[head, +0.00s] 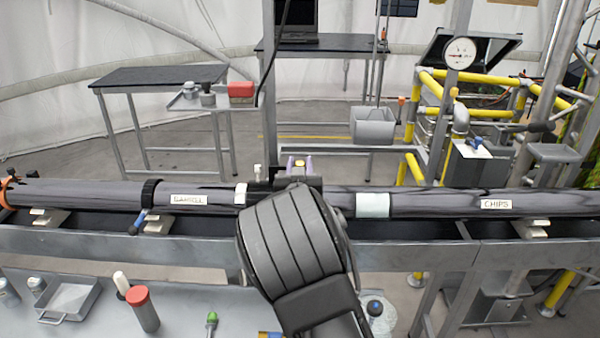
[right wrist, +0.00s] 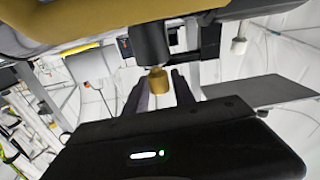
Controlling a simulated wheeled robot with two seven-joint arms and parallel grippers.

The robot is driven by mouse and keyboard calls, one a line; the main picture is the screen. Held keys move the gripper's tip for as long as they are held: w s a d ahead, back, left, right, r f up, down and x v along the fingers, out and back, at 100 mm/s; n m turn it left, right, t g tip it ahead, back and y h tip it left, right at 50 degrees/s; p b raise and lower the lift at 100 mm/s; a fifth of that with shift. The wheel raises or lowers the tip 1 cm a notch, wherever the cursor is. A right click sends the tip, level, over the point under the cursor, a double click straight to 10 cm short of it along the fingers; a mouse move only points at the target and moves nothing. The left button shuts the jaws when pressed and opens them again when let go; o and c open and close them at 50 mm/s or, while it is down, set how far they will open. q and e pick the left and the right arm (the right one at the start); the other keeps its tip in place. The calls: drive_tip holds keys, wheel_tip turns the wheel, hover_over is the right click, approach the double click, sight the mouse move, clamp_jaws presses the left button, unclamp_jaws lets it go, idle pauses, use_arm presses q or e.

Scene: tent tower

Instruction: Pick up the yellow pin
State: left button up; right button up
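The yellow pin (head: 300,162) shows as a small yellow spot at the far side of the long dark pipe (head: 430,203) in the head view. In the right wrist view the pin (right wrist: 158,80) is a short yellow-brown stub at the end of a dark cylinder (right wrist: 150,42). My right gripper (head: 296,165) reaches over the pipe, with its two fingers apart on either side of the pin. In the right wrist view the gripper (right wrist: 160,92) has visible gaps beside the pin and looks open. My right forearm hides part of the pipe. My left gripper is not in view.
The pipe lies along a metal trough (head: 100,243). A grey workbench (head: 190,310) in front carries a red-capped cylinder (head: 143,308) and a small tray (head: 70,298). Yellow railings (head: 475,113) and a gauge (head: 460,53) stand at the back right.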

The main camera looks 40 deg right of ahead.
clamp_jaws()
idle(0.3)
wheel_tip(320, 180, up, 10)
drive_tip(key=shift+p, duration=0.5)
idle(0.5)
